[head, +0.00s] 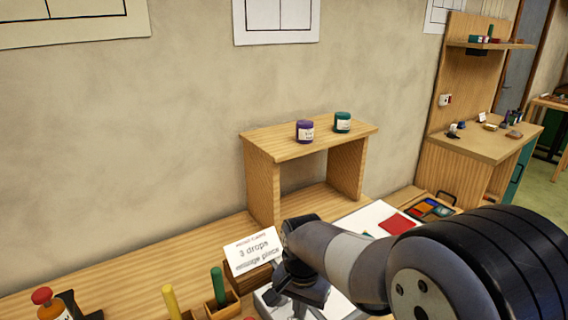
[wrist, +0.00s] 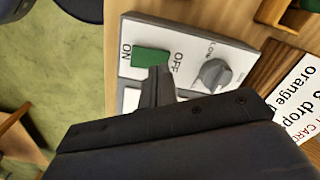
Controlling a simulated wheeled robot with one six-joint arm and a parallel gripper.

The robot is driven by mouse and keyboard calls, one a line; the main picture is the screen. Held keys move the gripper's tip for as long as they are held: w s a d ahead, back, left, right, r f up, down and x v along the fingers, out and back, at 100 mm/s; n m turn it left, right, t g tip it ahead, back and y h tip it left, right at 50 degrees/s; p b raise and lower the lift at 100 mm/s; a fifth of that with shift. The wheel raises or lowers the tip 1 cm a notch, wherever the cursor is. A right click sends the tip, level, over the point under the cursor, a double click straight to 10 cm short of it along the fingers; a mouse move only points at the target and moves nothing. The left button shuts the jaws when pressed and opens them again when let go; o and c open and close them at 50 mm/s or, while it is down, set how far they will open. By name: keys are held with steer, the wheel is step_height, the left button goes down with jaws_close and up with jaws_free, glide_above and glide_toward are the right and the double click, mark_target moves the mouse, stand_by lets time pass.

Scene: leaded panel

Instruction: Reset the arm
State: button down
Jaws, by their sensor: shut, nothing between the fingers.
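My gripper (head: 302,303) is low over the bench near the bottom middle of the head view, partly cut off by the frame edge and my own arm. In the wrist view its fingers (wrist: 158,82) are together and empty. Their tips are over or against a green rocker switch (wrist: 150,58) marked ON and OFF on a grey control box (wrist: 190,35). I cannot tell whether they touch it. A round grey knob (wrist: 214,74) is on the same box.
A white card (head: 253,250) reading "3 drops" and "orange piece" stands beside my gripper. A wooden riser (head: 262,144) holds a purple jar (head: 305,131) and a green jar (head: 342,122). A white sheet with a red piece (head: 397,224) lies behind my arm. Handled tools stand front left.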

step_height(320, 180, down, 2)
steer(key=shift+f+b, duration=0.1)
steer(key=shift+b, duration=0.5)
steer(key=shift+r, duration=0.2)
